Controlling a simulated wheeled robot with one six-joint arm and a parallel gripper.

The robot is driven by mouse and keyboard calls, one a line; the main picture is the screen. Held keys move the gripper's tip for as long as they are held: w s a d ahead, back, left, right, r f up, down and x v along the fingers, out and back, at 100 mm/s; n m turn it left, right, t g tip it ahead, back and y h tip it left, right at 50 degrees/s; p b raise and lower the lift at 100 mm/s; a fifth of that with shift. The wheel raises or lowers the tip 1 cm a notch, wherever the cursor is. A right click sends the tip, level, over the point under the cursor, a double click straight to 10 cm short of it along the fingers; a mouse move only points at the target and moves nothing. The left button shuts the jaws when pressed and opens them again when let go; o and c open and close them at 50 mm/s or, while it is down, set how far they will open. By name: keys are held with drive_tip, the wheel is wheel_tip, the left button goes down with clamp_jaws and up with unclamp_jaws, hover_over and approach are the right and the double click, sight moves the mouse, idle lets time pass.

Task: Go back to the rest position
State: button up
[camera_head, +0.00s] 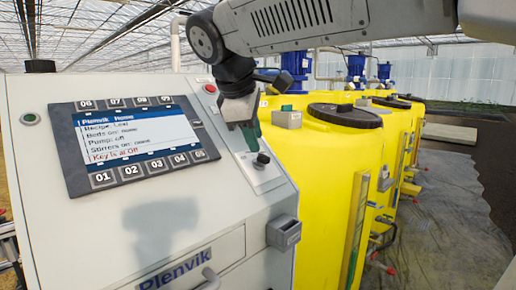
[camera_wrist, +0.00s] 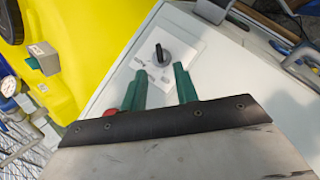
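My gripper (camera_head: 250,137) hangs in front of the right part of the control cabinet (camera_head: 90,225), just above a black rotary switch (camera_head: 262,159) on a pale plate. In the wrist view my gripper (camera_wrist: 160,70) shows two green fingers spread apart with nothing between them. The switch (camera_wrist: 162,54) is a little beyond the fingertips, apart from them as far as I can see. The cabinet display (camera_head: 125,138) shows "Plenvik Home", with a red line about the key at Off.
A red button (camera_head: 210,88) is left of my gripper. Yellow tanks (camera_head: 315,150) with black lids and blue motors (camera_head: 295,65) stand close on the right. A grey box (camera_head: 284,233) juts from the cabinet's lower right. Grey floor (camera_head: 450,235) lies open at right.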

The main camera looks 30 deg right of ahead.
drive_tip(key=shift+s+a+r, duration=0.25)
drive_tip(key=shift+a+r, duration=0.05)
drive_tip(key=shift+r, duration=0.3)
drive_tip(key=f, duration=0.1)
drive_tip(key=s+f+m, duration=0.1)
drive_tip(key=f, duration=0.1)
drive_tip(key=s+a+f+m+y, duration=0.1)
drive_tip(key=f, duration=0.1)
drive_tip(key=shift+s+f+g, duration=0.15)
drive_tip(key=shift+f+g, duration=0.05)
drive_tip(key=shift+g, duration=0.1)
drive_tip(key=s+d+f+m+g+y, duration=0.1)
drive_tip(key=s+d+f+m+y, duration=0.2)
drive_tip(key=s+f+m, duration=0.5)
drive_tip(key=s+f+y, duration=0.1)
drive_tip(key=s+f, duration=0.7)
drive_tip(key=s, duration=0.3)
drive_tip(key=shift+d+m, duration=0.2)
drive_tip(key=shift+m, duration=0.1)
drive_tip(key=shift+s, duration=0.1)
